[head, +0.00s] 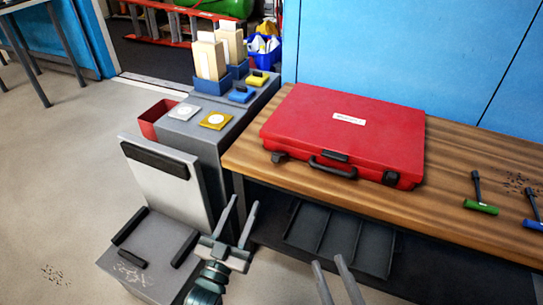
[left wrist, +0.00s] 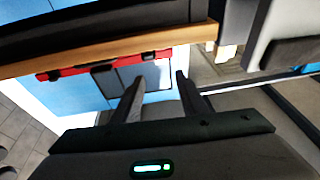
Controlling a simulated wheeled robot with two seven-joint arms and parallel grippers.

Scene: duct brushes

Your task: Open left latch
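A closed red case (head: 345,132) lies flat on the wooden table, with a white label on its lid. Its front side has a black handle (head: 333,171), a left latch (head: 278,157) and a right latch (head: 390,178). My left gripper (head: 238,210) is open and empty, in front of the table and below its top, to the lower left of the case. My right gripper (head: 333,266) shows at the bottom edge with its fingers apart, also away from the case. The left wrist view shows the left fingers (left wrist: 157,88) apart, with the red case (left wrist: 90,70) beyond.
Two brushes, one green (head: 481,207) and one blue (head: 533,224), lie on the table (head: 455,150) at right. A grey cabinet (head: 190,130) with boxes and sponges stands left of the table. A grey machine with an upright panel (head: 165,190) stands near my left gripper. A dark shelf (head: 310,228) is under the tabletop.

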